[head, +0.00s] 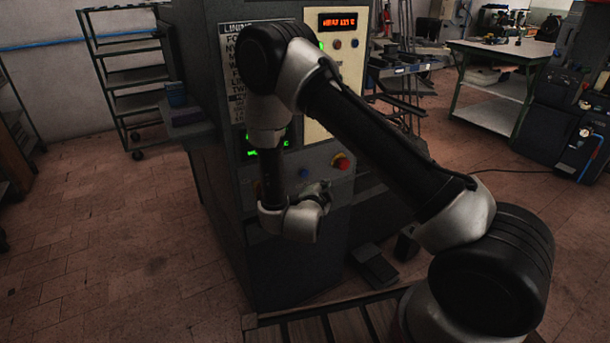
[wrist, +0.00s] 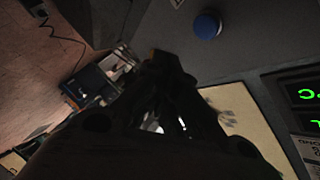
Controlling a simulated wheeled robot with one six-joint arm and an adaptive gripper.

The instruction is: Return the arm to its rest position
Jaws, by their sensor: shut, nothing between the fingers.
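My arm reaches across the head view from the lower right, bends at the elbow in front of the grey press (head: 225,190), and hangs down to the wrist. My gripper (wrist: 168,62) is dark and shut, with nothing between its fingertips, in the wrist view. In the head view it is mostly hidden by the wrist, close to the press's front panel.
An orange display (head: 338,22) tops the press's cream panel. A green display (wrist: 308,94) is at the right of the wrist view. A shelf rack (head: 128,78) stands left, a workbench (head: 500,50) back right. A slatted platform (head: 330,325) lies in front; open tiled floor is left.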

